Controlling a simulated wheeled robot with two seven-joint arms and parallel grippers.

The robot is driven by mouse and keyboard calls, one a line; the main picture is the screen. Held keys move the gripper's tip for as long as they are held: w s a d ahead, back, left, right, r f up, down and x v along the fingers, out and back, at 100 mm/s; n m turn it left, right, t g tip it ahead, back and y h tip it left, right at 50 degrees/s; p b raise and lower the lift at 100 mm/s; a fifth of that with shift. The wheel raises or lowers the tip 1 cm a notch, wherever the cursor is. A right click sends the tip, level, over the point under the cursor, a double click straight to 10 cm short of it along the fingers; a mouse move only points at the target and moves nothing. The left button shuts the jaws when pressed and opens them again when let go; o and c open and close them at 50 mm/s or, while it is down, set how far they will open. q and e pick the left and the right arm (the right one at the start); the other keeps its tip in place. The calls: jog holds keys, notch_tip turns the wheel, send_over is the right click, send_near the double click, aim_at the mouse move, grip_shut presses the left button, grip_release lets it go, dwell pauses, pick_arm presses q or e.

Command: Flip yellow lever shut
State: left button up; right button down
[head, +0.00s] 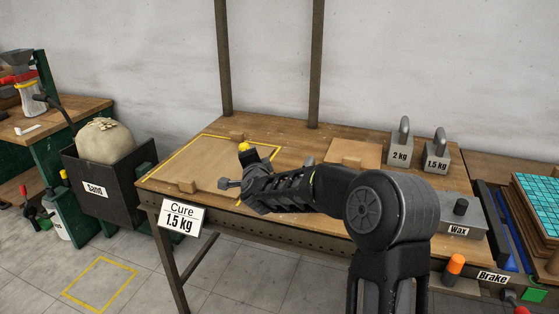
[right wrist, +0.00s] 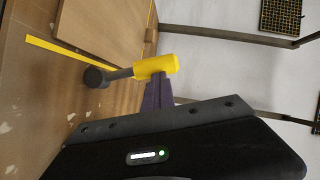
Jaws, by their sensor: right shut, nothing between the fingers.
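A yellow lever (head: 244,147) stands at the front part of the wooden table, just beyond my right gripper in the head view. In the right wrist view the yellow lever (right wrist: 158,66) has a thick yellow grip, with a dark rod to its left ending in a round black tip (right wrist: 95,77). My right gripper (right wrist: 157,96) is shut and empty, its fingers right against or just short of the yellow grip; I cannot tell if they touch. In the head view my right gripper (head: 251,170) partly hides the lever's base. My left gripper is not in view.
A board (head: 210,168) lies within yellow tape on the table (head: 305,142). A sign reading Cure 1.5 kg (head: 182,217) hangs at the front edge. Weights of 2 kg (head: 400,153) and 1.5 kg (head: 436,157), and a Wax box (head: 463,215), stand right. A Sand bin (head: 88,188) stands left.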

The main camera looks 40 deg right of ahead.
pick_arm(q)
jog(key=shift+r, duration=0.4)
pick_arm(e)
jog(key=shift+w+a, duration=0.3)
jog(key=shift+w, duration=0.2)
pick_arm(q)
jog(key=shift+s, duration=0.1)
